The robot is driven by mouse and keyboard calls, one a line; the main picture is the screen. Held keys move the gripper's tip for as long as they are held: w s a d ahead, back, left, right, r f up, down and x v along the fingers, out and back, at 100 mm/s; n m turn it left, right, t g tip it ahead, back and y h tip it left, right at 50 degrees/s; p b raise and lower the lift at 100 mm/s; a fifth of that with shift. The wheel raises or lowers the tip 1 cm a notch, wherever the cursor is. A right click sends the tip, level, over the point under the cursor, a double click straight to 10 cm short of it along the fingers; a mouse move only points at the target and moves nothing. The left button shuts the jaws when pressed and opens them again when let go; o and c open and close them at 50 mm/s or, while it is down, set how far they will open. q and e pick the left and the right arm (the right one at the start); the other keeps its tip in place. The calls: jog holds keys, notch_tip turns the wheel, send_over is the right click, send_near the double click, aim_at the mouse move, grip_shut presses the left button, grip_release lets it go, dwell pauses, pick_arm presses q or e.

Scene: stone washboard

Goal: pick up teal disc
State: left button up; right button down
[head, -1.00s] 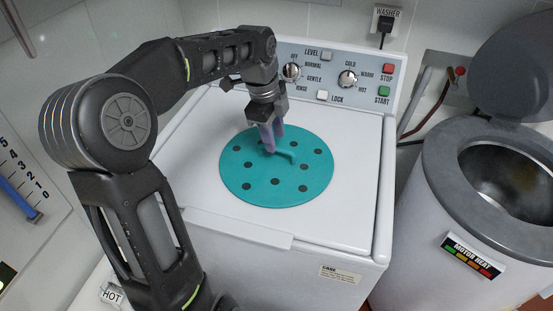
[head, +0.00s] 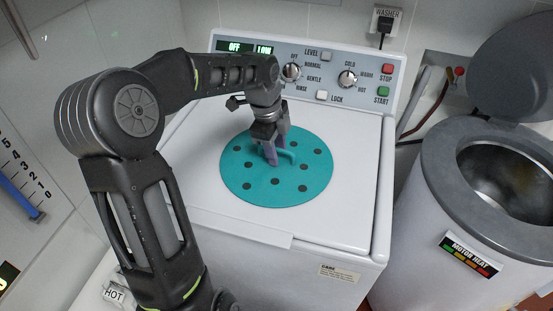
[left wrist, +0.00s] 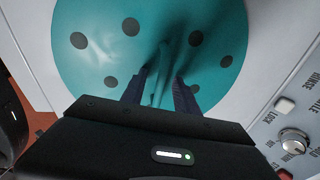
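The teal disc (head: 275,192) lies flat on the white washer lid. It has several dark round spots and a raised teal handle (head: 288,155) at its middle. In the left wrist view the disc (left wrist: 100,60) fills the top and its handle (left wrist: 160,88) runs between my fingers. My left gripper (head: 271,158) points down at the handle, with its fingertips close to the disc. In the left wrist view its fingers (left wrist: 160,93) stand apart on either side of the handle, with gaps showing. Whether the tips touch the disc is hidden. My right gripper is not in view.
The washer's control panel (head: 318,75) with knobs and buttons rises behind the lid (head: 345,150). A round grey-rimmed tub (head: 440,185) with its lid raised stands at the right.

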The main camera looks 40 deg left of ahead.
pick_arm(q)
jog(key=shift+c, duration=0.4)
grip_shut()
dwell(0.4)
